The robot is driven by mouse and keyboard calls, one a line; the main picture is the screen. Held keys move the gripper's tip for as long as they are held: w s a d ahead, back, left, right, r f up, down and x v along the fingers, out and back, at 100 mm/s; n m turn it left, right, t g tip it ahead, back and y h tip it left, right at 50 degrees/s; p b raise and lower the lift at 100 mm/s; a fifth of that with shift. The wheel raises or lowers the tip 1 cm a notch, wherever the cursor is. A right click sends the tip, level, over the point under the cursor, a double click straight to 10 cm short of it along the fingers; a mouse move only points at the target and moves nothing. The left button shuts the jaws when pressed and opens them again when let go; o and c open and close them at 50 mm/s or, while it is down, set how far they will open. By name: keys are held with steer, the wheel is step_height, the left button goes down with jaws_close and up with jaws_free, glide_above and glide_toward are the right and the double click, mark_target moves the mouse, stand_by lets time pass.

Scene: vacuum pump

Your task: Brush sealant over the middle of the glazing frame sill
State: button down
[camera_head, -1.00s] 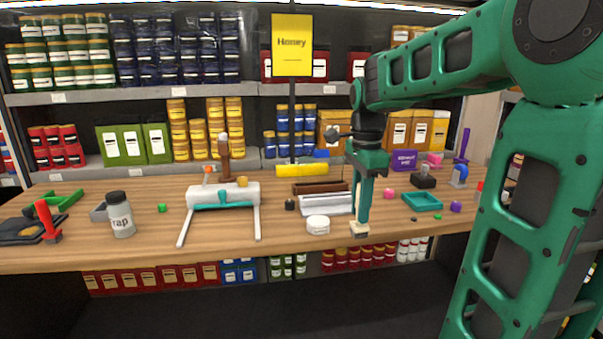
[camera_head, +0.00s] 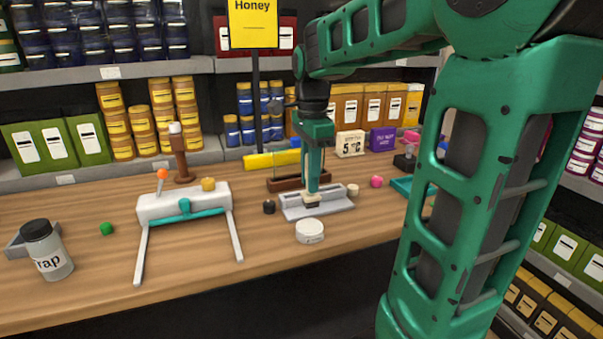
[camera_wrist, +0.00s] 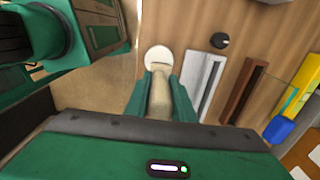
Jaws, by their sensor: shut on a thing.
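My gripper (camera_head: 313,172) points down, shut on a brush (camera_head: 311,198) with a pale beige handle and a dark tip. The wrist view also shows the brush (camera_wrist: 159,98) between the fingers (camera_wrist: 159,92). The light grey frame (camera_head: 340,206), which I take for the glazing frame, lies flat on the table. In the head view the brush tip overlaps its middle; I cannot tell whether it touches. In the wrist view the frame (camera_wrist: 203,85) lies just right of the brush.
A white round tub (camera_head: 310,231) stands close in front of the frame. A small black knob (camera_head: 269,207) is to its left, a brown channel (camera_head: 285,184) and a yellow bar (camera_head: 257,161) behind. A white stand with teal bar (camera_head: 184,205) stands left. The front table edge is clear.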

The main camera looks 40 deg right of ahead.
mark_target(309, 199)
steer(key=shift+a+f, duration=0.1)
steer(key=shift+f, duration=2.65)
steer(key=shift+f, duration=0.55)
steer(key=shift+r, duration=0.1)
steer(key=shift+r, duration=3.45)
